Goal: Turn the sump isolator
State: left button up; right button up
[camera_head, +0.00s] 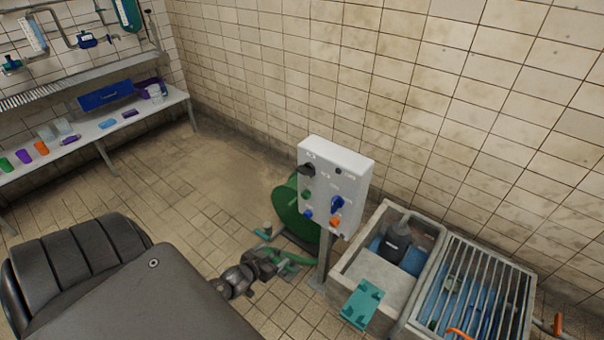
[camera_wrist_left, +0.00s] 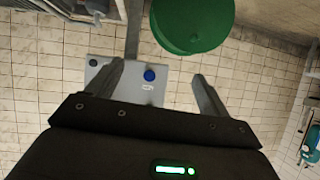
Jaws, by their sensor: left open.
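A white control panel (camera_head: 335,182) stands on a grey post. It carries a black rotary handle (camera_head: 307,170), a blue handle (camera_head: 337,202), an orange handle (camera_head: 335,221) and small green and blue buttons. Its labels are too small to read, so I cannot tell which handle is the sump isolator. In the left wrist view my left gripper (camera_wrist_left: 158,70) is open and empty. Part of the panel (camera_wrist_left: 103,75) shows beyond the fingers, with a round blue control (camera_wrist_left: 149,75) between them in the picture. I cannot make out either gripper's fingers in the head view.
A green drum (camera_head: 292,208) stands behind the panel's left side. A concrete sump (camera_head: 375,277) with a grating (camera_head: 478,285) lies to the right, and a teal block (camera_head: 362,303) is at its front. A bench (camera_head: 90,133) with cups stands at the left wall.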

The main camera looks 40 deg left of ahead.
pick_arm(q)
jog(key=w+a+r+t, duration=0.1)
jog(key=w+r+t, duration=0.15)
jog(key=r, duration=0.55)
jog(key=w+a+r+t, duration=0.1)
jog(key=w+r, duration=0.2)
jog(key=r, duration=0.4)
jog(key=t+h, duration=0.1)
jog(key=t, duration=0.1)
send_near(303, 174)
jog(key=w+p, duration=0.1)
jog(key=w, duration=0.8)
jog(key=shift+w+a+f, duration=0.1)
jog(key=shift+w+a, duration=0.05)
jog(key=shift+w, duration=0.15)
pick_arm(e)
jog(key=shift+w+d+r, duration=0.15)
jog(key=shift+w+r, duration=0.15)
jog(key=shift+r, duration=0.5)
pick_arm(q)
jog(key=c, duration=1)
